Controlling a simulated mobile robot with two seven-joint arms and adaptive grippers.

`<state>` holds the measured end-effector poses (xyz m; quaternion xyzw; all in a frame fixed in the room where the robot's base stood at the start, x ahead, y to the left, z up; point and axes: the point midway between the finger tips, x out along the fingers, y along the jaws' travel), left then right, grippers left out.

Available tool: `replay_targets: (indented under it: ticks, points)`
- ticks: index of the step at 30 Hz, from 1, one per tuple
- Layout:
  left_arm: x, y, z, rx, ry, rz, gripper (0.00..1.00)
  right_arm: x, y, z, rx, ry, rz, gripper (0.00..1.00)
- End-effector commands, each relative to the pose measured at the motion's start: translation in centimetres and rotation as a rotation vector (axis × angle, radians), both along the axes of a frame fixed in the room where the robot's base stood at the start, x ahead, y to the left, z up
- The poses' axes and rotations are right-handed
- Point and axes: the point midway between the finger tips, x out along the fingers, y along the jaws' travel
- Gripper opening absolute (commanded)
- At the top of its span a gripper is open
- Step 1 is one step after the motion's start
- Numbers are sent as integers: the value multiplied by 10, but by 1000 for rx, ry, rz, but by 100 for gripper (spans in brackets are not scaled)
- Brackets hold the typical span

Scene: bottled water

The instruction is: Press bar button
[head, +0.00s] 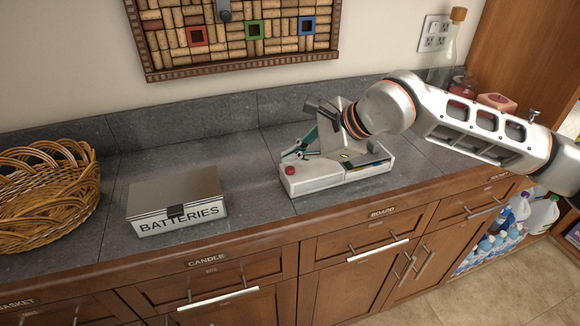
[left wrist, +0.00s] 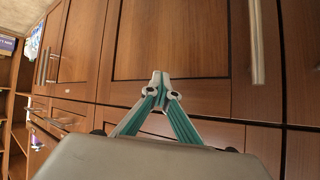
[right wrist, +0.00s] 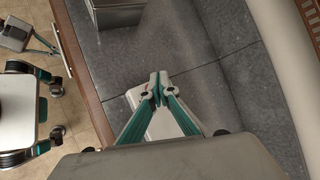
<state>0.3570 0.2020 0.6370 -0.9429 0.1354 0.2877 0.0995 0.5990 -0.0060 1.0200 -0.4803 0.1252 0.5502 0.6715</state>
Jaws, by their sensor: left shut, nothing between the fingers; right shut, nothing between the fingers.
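A white box-shaped device (head: 318,184) lies on the grey counter, with a round red button (head: 290,170) at its left end. Its right part has small dark and coloured details, too small to make out; no bar-shaped button can be picked out. My right gripper (head: 286,155) is shut and empty, above the device's left end and close to the red button in the picture. I cannot tell whether it touches. In the right wrist view the device (right wrist: 163,126) is partly hidden behind the shut fingers. My left gripper (left wrist: 158,80) is shut and empty before brown cabinet doors.
A metal box marked BATTERIES (head: 178,196) and a wicker basket (head: 45,205) stand left of the device. A bottle (head: 446,50) and a candle (head: 497,102) stand at the back right. A cork board (head: 240,45) hangs on the wall. Counter between box and device is clear.

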Motion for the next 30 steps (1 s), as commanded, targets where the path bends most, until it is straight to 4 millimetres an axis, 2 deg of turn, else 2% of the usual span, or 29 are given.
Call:
replay_targets:
  ticks: [30]
  points:
    - [-3,0,-11,1,10,0,0,0,0,-9,0,0,0,0]
